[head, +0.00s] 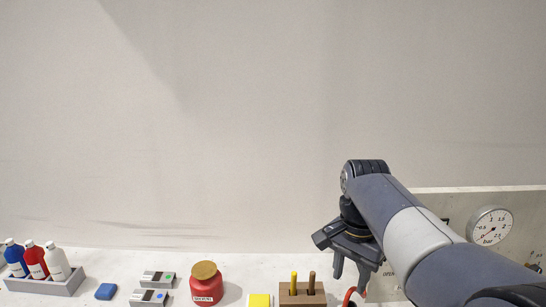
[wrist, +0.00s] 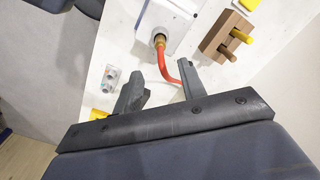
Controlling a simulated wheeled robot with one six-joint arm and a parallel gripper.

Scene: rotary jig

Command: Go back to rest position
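My gripper (head: 351,270) hangs at the right of the head view, in front of the pale panel and above the white table. Its two dark fingers are apart. In the wrist view my gripper (wrist: 160,90) shows a clear gap between the fingertips, with nothing held. A red hose (wrist: 164,66) runs from a white box (wrist: 176,12) and curves below the gap; I cannot tell how far below. Part of a red piece (head: 349,296) also shows under my gripper in the head view.
A wooden block (head: 302,298) with two pegs stands left of my gripper. A panel with a gauge (head: 490,226) is at right.

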